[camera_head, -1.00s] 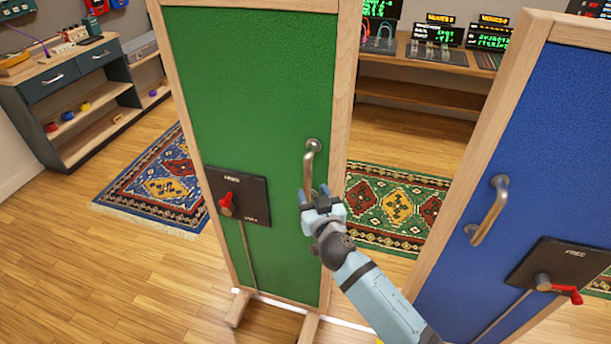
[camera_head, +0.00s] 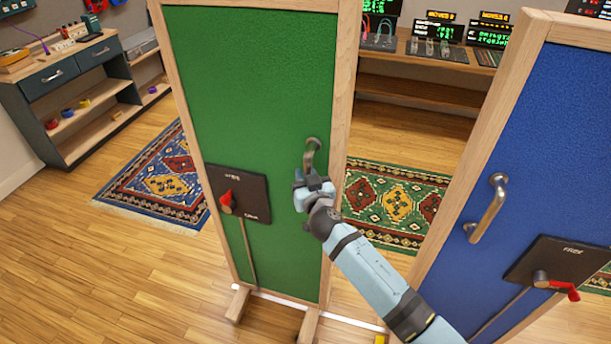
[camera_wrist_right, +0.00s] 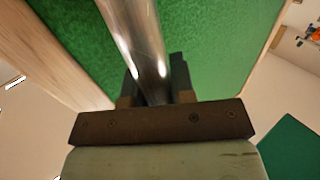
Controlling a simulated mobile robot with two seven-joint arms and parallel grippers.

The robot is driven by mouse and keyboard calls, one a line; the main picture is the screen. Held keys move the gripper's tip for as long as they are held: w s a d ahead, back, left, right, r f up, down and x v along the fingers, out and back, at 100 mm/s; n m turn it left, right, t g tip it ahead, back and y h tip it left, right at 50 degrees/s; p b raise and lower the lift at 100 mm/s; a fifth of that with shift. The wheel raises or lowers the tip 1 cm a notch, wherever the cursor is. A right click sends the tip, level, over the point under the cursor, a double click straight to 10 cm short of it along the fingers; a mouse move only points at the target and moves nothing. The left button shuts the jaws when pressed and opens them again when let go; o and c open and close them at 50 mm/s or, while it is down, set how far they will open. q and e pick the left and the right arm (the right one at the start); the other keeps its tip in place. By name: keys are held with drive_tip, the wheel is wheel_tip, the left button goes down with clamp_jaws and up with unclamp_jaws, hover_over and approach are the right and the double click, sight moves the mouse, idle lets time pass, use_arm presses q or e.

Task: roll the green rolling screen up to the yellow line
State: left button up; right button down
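The green rolling screen (camera_head: 255,90) stands upright in a wooden frame on wooden feet. It has a metal handle (camera_head: 312,150) on its right side and a dark plate (camera_head: 250,195) with a red lever (camera_head: 226,200) on its left. My right gripper (camera_head: 312,180) is at the handle's lower part. In the right wrist view, the handle bar (camera_wrist_right: 145,50) runs between my fingers (camera_wrist_right: 155,88), which appear to press it from both sides. My left gripper is out of view. Only a small yellow patch (camera_head: 380,339) shows at the bottom edge; I cannot tell whether it is the yellow line.
A blue screen (camera_head: 545,140) with its own handle (camera_head: 488,208) and red lever (camera_head: 565,289) stands close on the right. A white line (camera_head: 350,321) crosses the floor by the green screen's feet. Rugs (camera_head: 155,180) and shelves lie behind. The wooden floor at left front is clear.

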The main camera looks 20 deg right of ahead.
drive_tip(key=shift+s+d+f, duration=0.1)
drive_tip(key=shift+s+d, duration=0.05)
drive_tip(key=shift+d, duration=0.1)
drive_tip(key=s+d+p, duration=0.2)
drive_tip(key=s+d, duration=0.5)
drive_tip(key=d, duration=0.4)
drive_tip(key=s+d+p, duration=0.1)
drive_tip(key=s+d, duration=0.7)
drive_tip(key=d, duration=0.3)
drive_tip(key=shift+d+p, duration=0.2)
drive_tip(key=shift+p, duration=0.2)
drive_tip(key=shift+s, duration=0.1)
drive_tip(key=c, duration=1.3)
unclamp_jaws()
drive_tip(key=shift+d, duration=0.1)
drive_tip(key=o, duration=0.3)
drive_tip(key=shift+s, duration=0.1)
drive_tip(key=shift+d, duration=0.1)
